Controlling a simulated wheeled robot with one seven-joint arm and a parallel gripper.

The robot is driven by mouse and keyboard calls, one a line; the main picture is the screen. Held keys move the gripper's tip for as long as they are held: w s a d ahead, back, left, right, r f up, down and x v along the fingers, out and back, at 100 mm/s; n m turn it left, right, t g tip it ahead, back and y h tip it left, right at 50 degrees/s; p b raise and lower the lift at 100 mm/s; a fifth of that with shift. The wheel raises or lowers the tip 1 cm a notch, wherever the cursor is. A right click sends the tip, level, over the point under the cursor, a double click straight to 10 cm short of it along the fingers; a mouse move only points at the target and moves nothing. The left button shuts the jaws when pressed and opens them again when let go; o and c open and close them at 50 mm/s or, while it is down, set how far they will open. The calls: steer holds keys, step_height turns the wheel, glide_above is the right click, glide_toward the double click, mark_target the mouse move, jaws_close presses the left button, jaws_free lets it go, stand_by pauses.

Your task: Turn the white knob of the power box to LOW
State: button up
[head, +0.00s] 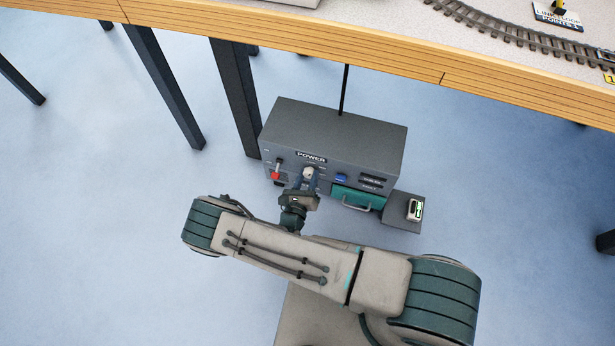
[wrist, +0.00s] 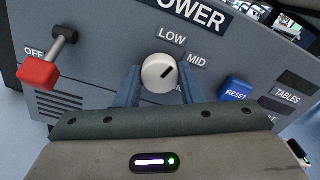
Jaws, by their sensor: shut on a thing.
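The power box (head: 340,132) is a dark grey cabinet on the floor beside the table. Its white knob (wrist: 158,73) sits on the front panel under the POWER label, and also shows in the head view (head: 308,172). The knob's black mark points up and right, into the gap between the LOW label (wrist: 172,36) and the MID label (wrist: 196,60). A third label below MID is mostly hidden by a finger. My gripper (wrist: 159,84) has one blue-grey finger on each side of the knob and is shut on it.
A red-handled lever (wrist: 40,72) by OFF is left of the knob. A blue RESET button (wrist: 235,89) is to the right. A teal drawer (head: 357,198) and a low grey platform (head: 400,222) are lower right. The wooden table edge (head: 300,40) runs above the box.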

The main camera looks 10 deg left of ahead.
steer(key=shift+n, duration=1.9)
steer(key=o, duration=1)
steer(key=s+a+p, duration=0.1)
steer(key=s+p, duration=0.2)
steer(key=s, duration=1.1)
steer(key=shift+w+a, duration=0.1)
